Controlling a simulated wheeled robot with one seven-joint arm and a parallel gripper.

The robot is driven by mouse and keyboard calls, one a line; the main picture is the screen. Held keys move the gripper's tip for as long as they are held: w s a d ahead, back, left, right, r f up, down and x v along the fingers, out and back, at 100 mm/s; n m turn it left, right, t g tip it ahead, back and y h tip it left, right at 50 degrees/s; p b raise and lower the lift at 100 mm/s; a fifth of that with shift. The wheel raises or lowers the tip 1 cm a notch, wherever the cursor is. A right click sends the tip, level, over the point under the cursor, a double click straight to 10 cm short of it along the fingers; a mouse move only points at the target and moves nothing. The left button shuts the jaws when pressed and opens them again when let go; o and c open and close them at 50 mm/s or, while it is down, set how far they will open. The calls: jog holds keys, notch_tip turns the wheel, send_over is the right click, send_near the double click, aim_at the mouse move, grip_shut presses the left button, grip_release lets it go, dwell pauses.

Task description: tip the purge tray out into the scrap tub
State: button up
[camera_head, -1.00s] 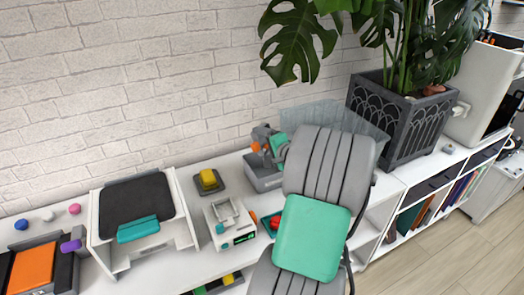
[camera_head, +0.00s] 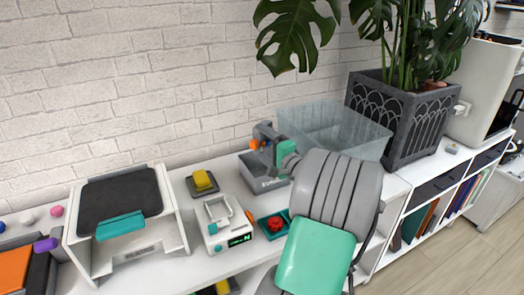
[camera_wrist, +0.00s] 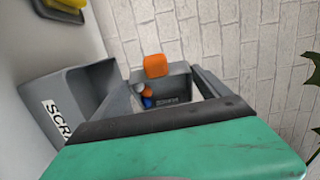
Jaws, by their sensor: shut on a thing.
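The scrap tub (camera_head: 256,181) is a grey open box on the white shelf top, near the middle of the head view. In the wrist view its lettered wall (camera_wrist: 62,105) is at the left. My gripper (camera_head: 274,141) is just above the tub and shut on the small grey purge tray (camera_head: 264,129). In the wrist view the tray (camera_wrist: 171,92) is beyond the green gripper body, with an orange block and small orange and blue bits at it. I cannot tell the tray's exact tilt. The tub's inside is mostly hidden.
A clear bin (camera_head: 345,125) and a planter (camera_head: 405,115) stand right of the tub. A yellow button box (camera_head: 202,182), a white device with a green display (camera_head: 226,222) and a teal tray with a red knob (camera_head: 272,224) stand left and in front.

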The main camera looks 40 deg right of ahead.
jog(key=shift+s+f+t+b, duration=0.1)
jog(key=shift+f+t+b, duration=0.2)
jog(key=shift+b, duration=0.45)
jog(key=t+b, duration=0.1)
jog(key=b, duration=0.2)
jog(key=s+m+t+h+b, duration=0.1)
jog(key=b, duration=0.3)
jog(key=shift+d+f+m, duration=0.15)
jog(key=shift+f+m, duration=0.15)
jog(key=shift+t+b, duration=0.35)
jog(key=shift+t, duration=0.05)
jog(key=shift+s+r+m+t+h+b, duration=0.15)
jog(key=shift+m+t+h+b, duration=0.15)
jog(key=shift+b, duration=0.3)
